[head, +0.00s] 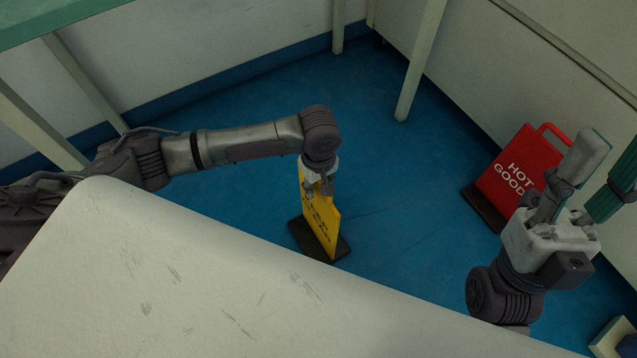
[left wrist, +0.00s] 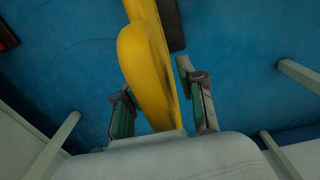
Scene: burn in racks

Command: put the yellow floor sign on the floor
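The yellow floor sign (head: 322,224) stands upright on its dark base on the blue floor, beyond the white surface. My left gripper (head: 322,188) is above it, at its top edge, and hides part of it. In the left wrist view, the sign's yellow top (left wrist: 150,70) lies between the two fingers of my left gripper (left wrist: 160,95). These fingers are spread, and gaps show beside the sign. My right gripper (head: 598,178) is raised at the right with its fingers apart and nothing between them.
A red sign (head: 520,165) with white lettering stands on a dark base at the right. A white worktop (head: 180,280) fills the foreground. Pale table legs (head: 420,60) stand at the back. Blue floor (head: 400,210) is clear between the two signs.

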